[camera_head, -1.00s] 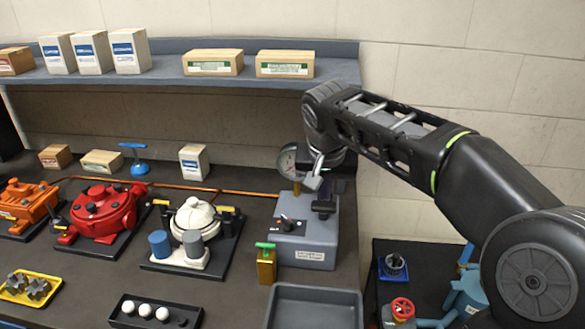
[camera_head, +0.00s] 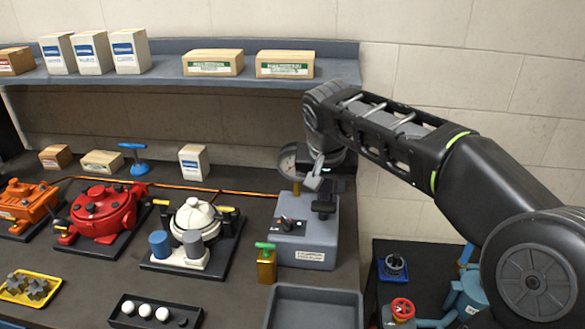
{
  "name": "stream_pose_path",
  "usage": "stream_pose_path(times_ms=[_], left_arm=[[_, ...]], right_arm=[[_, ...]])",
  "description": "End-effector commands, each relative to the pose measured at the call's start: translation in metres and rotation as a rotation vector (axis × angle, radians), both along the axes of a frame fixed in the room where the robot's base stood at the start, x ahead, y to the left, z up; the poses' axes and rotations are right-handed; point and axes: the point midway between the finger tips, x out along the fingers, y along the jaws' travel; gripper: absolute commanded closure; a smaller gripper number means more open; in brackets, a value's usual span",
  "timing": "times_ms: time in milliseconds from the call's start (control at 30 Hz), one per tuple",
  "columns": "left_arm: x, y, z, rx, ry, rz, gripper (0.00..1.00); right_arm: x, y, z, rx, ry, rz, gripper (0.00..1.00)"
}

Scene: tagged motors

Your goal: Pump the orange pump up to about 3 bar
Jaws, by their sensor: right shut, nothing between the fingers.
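The orange machine (camera_head: 24,204), the only orange device I see, sits at the far left, partly cut off by the frame edge. My right gripper (camera_head: 314,180) is shut and empty, pointing down over the back of a grey box (camera_head: 300,243). The box has a knob (camera_head: 287,223) and a dark upright part (camera_head: 323,206) on top. A round dial gauge (camera_head: 287,161) stands behind the box, partly hidden by my gripper; its reading is too small to tell. My left gripper is not in view.
A red machine (camera_head: 103,213) and a white machine (camera_head: 194,220) stand between the orange machine and the grey box. An orange line (camera_head: 165,184) runs along the bench behind them. A yellow bottle-like item (camera_head: 266,268) and a grey tray (camera_head: 315,294) are in front. A shelf (camera_head: 200,75) overhangs the back.

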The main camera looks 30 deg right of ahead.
Motion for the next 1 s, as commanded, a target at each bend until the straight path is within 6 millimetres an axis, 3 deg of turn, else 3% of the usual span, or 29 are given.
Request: stream_pose_path(times_ms=[467, 1000], left_arm=[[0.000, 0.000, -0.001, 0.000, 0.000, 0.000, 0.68], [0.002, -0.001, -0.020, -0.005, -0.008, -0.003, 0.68]], right_arm=[[0.000, 0.000, -0.002, 0.000, 0.000, 0.000, 1.00], [0.000, 0.000, -0.026, 0.001, 0.001, 0.000, 1.00]])
